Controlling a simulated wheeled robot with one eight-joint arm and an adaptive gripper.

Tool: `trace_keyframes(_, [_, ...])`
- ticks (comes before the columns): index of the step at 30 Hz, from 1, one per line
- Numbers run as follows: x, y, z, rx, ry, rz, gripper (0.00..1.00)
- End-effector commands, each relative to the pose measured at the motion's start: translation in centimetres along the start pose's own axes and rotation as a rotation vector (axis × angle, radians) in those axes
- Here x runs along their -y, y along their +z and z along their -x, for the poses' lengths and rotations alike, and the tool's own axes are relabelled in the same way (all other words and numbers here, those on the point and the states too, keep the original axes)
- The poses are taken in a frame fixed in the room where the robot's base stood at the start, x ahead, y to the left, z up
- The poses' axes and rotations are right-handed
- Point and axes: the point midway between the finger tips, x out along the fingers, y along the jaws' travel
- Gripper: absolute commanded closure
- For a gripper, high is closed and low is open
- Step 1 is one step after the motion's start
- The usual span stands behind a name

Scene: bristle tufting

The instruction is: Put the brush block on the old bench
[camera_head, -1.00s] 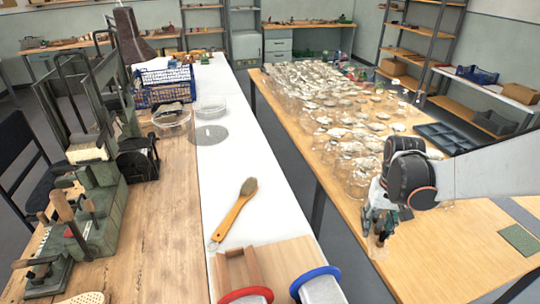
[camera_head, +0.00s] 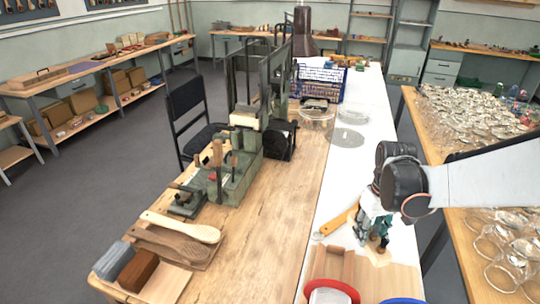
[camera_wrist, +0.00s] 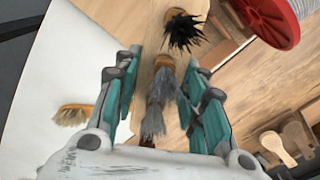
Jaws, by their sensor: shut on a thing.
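My gripper (camera_head: 376,243) hangs over the white bench in the head view. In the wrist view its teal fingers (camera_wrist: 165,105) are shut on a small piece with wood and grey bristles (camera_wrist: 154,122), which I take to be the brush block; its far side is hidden. The old bench (camera_head: 285,205), of worn wood, lies to the left of the gripper in the head view. Its wood also shows at the right of the wrist view (camera_wrist: 250,100).
An orange-handled brush (camera_head: 338,221) lies on the white bench (camera_head: 348,165), beside the gripper. Red (camera_head: 331,291) and blue (camera_head: 402,300) reels stand in front. Green machines (camera_head: 228,178) and paddle-shaped wood (camera_head: 180,226) occupy the old bench. Its middle and right strip are clear.

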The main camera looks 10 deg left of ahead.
Motion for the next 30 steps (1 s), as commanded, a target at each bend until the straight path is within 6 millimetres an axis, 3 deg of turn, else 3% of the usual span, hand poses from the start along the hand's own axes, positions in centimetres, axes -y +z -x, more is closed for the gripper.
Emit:
trace_keyframes(15, [12.1,-3.8,1.0,0.0,0.0,0.961,0.89])
trace_keyframes(30, [24.2,-4.7,1.9,0.001,0.0,1.892,0.89])
